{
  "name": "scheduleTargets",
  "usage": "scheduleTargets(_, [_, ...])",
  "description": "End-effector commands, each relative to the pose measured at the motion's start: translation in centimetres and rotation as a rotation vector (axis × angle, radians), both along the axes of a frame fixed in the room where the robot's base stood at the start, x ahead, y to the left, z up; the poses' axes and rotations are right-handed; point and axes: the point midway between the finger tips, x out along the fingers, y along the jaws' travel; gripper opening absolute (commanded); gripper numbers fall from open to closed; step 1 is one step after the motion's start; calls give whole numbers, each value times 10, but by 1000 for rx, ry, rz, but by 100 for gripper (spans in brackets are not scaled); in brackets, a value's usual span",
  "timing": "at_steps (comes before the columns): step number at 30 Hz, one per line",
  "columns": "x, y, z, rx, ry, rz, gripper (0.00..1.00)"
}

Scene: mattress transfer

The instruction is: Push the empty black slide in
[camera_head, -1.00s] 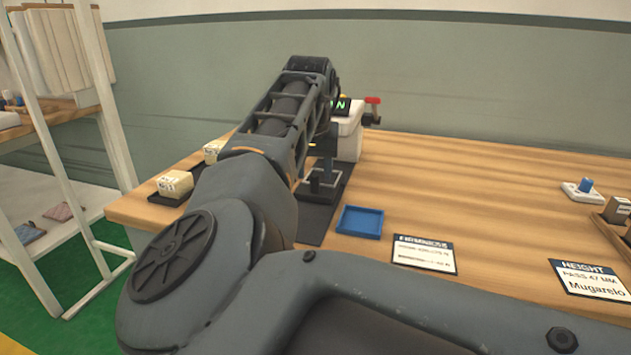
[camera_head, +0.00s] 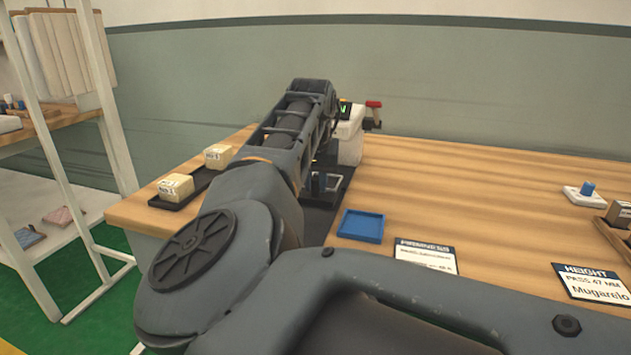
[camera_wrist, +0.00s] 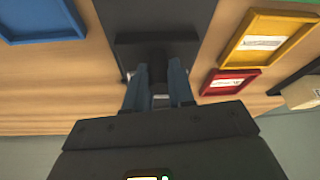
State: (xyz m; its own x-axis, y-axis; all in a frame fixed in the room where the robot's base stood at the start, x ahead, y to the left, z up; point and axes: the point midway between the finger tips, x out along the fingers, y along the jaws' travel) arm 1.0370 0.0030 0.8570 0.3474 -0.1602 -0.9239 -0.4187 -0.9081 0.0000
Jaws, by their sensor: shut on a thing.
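The black slide (camera_wrist: 130,55) shows in the wrist view as a dark plate with an upright black grip, on a dark base strip (camera_wrist: 155,14). No object shows on its visible part. My gripper (camera_wrist: 158,78) has its two blue-grey fingers closed on either side of the slide's grip. In the head view my gripper (camera_head: 318,182) is low at the tester, partly hidden by my arm. The white tester (camera_head: 350,140) with a small lit screen stands just behind it. How far the slide sits in the tester is hidden.
A blue tray (camera_head: 361,226) lies right of the base strip. A black tray (camera_head: 190,190) with two pale blocks lies left. The wrist view also shows a yellow tray (camera_wrist: 232,50) and a red tray (camera_wrist: 212,87). The table's middle right is clear.

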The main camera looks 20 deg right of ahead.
Motion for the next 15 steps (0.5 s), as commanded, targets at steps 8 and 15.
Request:
scheduleTargets(8, [0,0,0,0,0,0,0])
scheduleTargets(15, [1,-1,1,-1,-1,0,0])
